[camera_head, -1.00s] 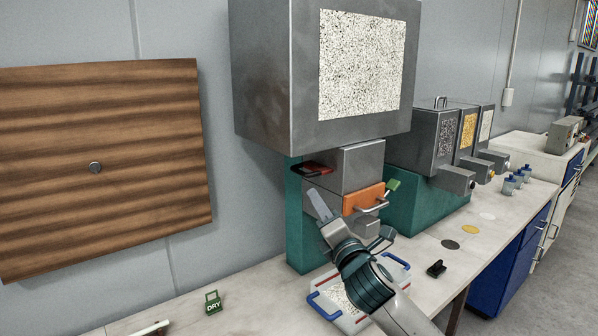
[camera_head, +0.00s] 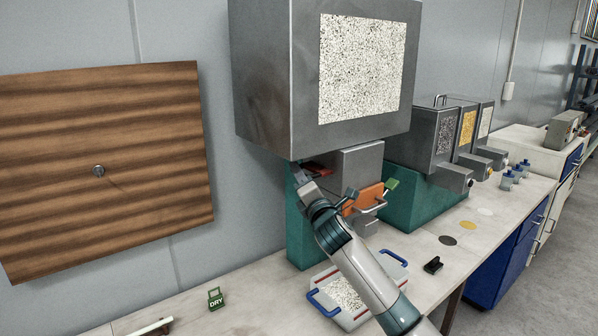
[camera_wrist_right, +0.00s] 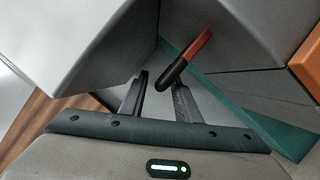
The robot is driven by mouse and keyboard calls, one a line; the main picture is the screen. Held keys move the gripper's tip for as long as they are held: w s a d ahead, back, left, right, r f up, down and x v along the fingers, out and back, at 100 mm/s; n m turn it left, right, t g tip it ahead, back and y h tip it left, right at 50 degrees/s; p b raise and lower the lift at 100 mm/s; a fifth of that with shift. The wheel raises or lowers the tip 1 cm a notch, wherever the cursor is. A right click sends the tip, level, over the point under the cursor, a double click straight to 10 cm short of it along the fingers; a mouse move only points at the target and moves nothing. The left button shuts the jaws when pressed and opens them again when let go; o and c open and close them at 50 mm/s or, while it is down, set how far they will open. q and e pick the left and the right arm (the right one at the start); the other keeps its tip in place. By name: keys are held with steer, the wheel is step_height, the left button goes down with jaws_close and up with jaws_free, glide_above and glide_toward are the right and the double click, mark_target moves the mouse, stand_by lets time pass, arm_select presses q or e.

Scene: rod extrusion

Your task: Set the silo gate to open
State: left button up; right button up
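The silo (camera_head: 265,80) is a large grey box with a speckled granule window, on a teal stand (camera_head: 300,235). Its gate lever (camera_head: 317,169) is red and sticks out under the box on the left. In the right wrist view the lever (camera_wrist_right: 196,54) has a red shaft and a rounded black end. My right gripper (camera_head: 297,174) is just under the silo's lower edge, beside the lever. In the right wrist view the gripper (camera_wrist_right: 158,92) is open, with the black lever end between or just beyond its fingertips; contact cannot be told. My left gripper is out of view.
An orange front with a bar handle (camera_head: 363,199) and a green lever (camera_head: 391,185) sit right of the gripper. A tray of pellets (camera_head: 345,293) with blue handles stands below. Smaller hoppers (camera_head: 440,145) stand to the right. A green DRY tag (camera_head: 216,300) is on the bench.

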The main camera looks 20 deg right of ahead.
steer(key=shift+w, duration=0.3)
jaws_close()
steer(key=s+a+p, duration=0.1)
steer(key=s+a, duration=0.1)
steer(key=a, duration=0.5)
steer(key=shift+s+r, duration=0.25)
steer(key=shift+s, duration=0.1)
steer(key=shift+c, duration=1.5)
jaws_free()
steer(key=o, duration=0.3)
steer(key=shift+a, duration=0.15)
steer(key=shift+w+f, duration=0.15)
steer(key=shift+f, duration=0.1)
